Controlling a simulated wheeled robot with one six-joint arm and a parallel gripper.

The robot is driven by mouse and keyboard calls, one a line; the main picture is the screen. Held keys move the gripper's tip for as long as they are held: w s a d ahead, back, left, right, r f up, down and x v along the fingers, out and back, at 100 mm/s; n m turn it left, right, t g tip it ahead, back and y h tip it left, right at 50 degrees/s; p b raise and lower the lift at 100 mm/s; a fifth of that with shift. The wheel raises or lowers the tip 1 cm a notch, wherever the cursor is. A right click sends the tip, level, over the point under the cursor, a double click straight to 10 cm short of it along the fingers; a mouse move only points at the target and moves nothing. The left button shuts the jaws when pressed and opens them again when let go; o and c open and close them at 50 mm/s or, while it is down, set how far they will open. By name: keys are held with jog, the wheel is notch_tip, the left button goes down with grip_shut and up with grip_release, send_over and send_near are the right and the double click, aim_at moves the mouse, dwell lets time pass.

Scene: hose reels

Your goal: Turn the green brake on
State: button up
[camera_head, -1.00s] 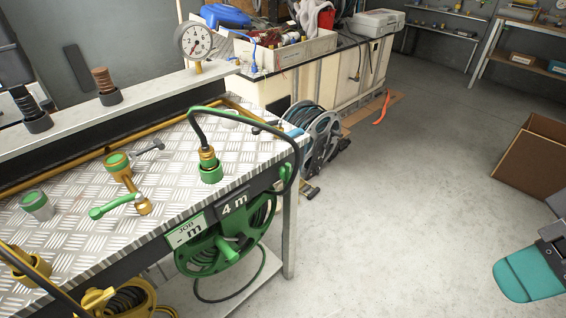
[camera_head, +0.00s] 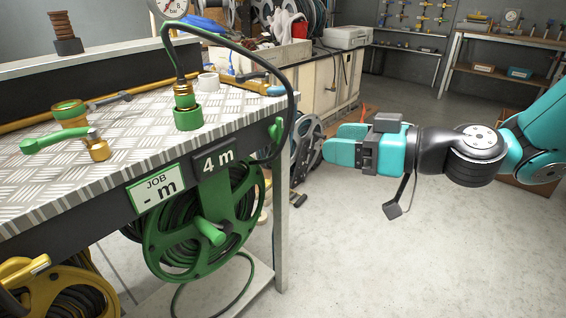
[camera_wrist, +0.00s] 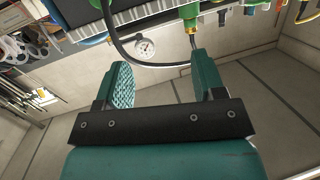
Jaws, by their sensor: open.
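The green reel (camera_head: 205,225) hangs under the bench's front edge, below signs reading "JOB - m" and "4 m". A small green lever (camera_head: 276,130) sits on the front edge at the right end, above the reel; it may be the green brake, but I cannot tell its setting. A black hose from a green and brass fitting (camera_head: 187,108) loops down past it. My gripper (camera_head: 338,146) is right of the lever, apart from it, with teal fingers pointing left. In the wrist view my gripper (camera_wrist: 163,75) is open and empty; green parts show at the top.
A green-handled valve (camera_head: 60,138) stands on the checker-plate bench (camera_head: 30,185). A yellow reel (camera_head: 65,290) is at lower left. A pressure gauge (camera_head: 172,5) is behind. Another reel (camera_head: 306,150) stands beyond my gripper. The floor at right is clear.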

jog(key=w+d+f+m+t+b, duration=0.2)
jog(key=w+d+f+t, duration=0.1)
jog(key=w+f+t, duration=0.15)
jog(key=p, duration=0.7)
send_near(282, 124)
jog(key=shift+g, duration=0.35)
jog(key=x, duration=0.9)
jog(key=shift+w+a+r, duration=0.15)
jog(key=shift+w+r, duration=0.1)
jog(key=shift+r, duration=0.05)
jog(key=c, duration=0.8)
